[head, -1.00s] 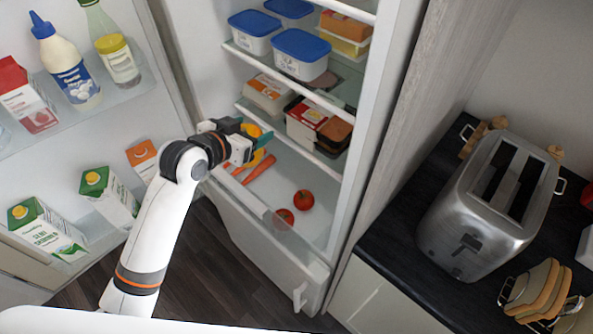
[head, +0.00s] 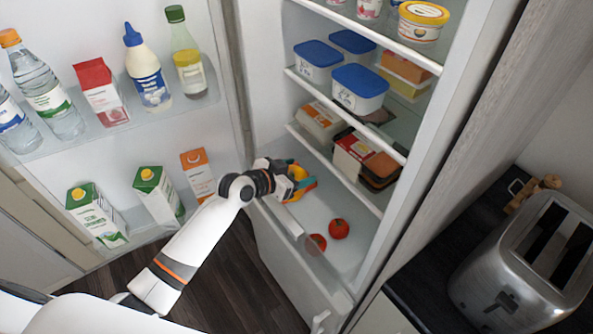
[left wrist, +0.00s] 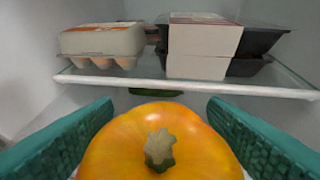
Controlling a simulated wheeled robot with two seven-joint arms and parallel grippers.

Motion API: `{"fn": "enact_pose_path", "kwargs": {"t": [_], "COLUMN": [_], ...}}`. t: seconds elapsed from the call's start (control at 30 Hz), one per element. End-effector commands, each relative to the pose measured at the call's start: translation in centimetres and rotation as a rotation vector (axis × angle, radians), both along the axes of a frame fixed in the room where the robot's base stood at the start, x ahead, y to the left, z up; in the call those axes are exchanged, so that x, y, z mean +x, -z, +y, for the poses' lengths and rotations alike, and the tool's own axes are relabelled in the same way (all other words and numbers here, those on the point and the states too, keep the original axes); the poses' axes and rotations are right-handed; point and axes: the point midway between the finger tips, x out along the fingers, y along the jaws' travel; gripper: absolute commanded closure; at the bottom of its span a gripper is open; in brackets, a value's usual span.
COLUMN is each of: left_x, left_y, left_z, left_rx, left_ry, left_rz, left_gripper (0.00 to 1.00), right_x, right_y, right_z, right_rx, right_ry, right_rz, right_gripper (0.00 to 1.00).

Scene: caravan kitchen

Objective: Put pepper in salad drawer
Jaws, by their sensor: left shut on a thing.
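My left gripper (head: 304,184), with teal fingers, is shut on a yellow-orange pepper (head: 297,172). It holds the pepper over the back left part of the open salad drawer (head: 291,268) at the bottom of the fridge. In the left wrist view the pepper (left wrist: 200,135) sits stem toward the camera between the two fingers (left wrist: 160,104). Two red tomatoes (head: 339,229) lie in the drawer's front right part. The head view does not clearly show whether the pepper touches the drawer floor. My right gripper is not in view.
A glass shelf (left wrist: 110,78) with an egg carton (left wrist: 101,42) and packaged food lies just above and behind the pepper. A green item (left wrist: 157,92) shows under it. The open fridge door (head: 135,180) with cartons and bottles is left; a toaster (head: 525,260) stands right.

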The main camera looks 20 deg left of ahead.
Motion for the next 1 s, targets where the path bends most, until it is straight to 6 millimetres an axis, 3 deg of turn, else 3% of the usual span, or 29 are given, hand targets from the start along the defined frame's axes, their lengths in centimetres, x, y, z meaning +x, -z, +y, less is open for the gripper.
{"fn": "enact_pose_path", "kwargs": {"t": [0.7, 0.73, 0.8, 0.83, 1.0], "left_x": [0.0, 0.0, 0.0, 0.0, 0.0], "left_y": [1.1, 1.1, 1.1, 1.1, 1.1], "left_z": [0.0, 0.0, 0.0, 0.0, 0.0], "left_rx": [0.000, 0.000, 0.000, 0.000, 0.000], "left_ry": [-0.001, 0.000, 0.000, 0.000, 0.000], "left_rz": [-0.001, 0.000, 0.000, 0.000, 0.000], "left_gripper": [0.57, 0.28, 0.16, 0.11, 0.10], "right_x": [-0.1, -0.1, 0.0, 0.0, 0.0], "right_y": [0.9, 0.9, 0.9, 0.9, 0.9], "right_z": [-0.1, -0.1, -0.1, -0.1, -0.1], "right_rx": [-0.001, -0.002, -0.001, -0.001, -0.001], "right_ry": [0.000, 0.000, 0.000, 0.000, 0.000], "right_rz": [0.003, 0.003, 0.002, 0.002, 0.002], "right_gripper": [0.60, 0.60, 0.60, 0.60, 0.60]}}
